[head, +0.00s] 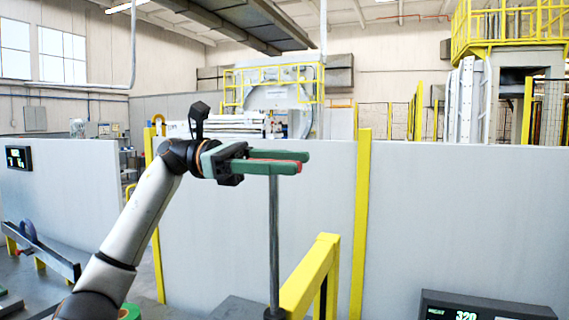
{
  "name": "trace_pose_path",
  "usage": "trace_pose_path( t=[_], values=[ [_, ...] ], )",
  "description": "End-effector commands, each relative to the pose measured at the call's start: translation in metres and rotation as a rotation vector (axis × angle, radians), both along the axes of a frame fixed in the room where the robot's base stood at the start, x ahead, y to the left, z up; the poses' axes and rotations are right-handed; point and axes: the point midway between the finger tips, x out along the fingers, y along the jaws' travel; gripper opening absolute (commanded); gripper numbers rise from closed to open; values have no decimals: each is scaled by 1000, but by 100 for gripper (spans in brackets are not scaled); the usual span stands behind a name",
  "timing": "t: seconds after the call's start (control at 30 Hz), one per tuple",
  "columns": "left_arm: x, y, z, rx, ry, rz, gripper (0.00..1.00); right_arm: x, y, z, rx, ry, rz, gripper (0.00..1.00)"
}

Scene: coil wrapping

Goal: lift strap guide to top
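My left gripper (300,161) has green fingers and points right, level, at the top of a thin grey upright rod (274,240). A narrow red piece (299,164) shows between its fingers and looks like part of the strap guide. The fingers appear closed on it, and they hide most of it. The rod's upper end meets the underside of the near finger in the picture. Whether the red piece touches the rod is hidden. My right gripper is not in view.
A yellow rail (312,278) stands right beside the rod's lower part. Grey wall panels (450,220) with a yellow post (362,225) stand behind. A dark display (480,308) is at the lower right.

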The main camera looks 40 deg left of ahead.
Motion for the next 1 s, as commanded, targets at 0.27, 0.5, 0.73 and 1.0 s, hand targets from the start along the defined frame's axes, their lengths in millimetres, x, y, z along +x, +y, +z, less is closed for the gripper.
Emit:
trace_pose_path(
  t=[0.27, 0.5, 0.73, 1.0],
  values=[
    [0, 1, -2, 4, 3, -1, 52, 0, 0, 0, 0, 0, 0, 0],
    [-10, 33, -1, -1, 3, 3, 52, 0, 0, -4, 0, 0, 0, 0],
    [-25, 82, 1, -2, 1, 2, 52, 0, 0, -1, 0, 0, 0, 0],
    [-36, 114, 0, 1, 1, 0, 52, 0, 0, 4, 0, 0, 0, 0]
  ],
)
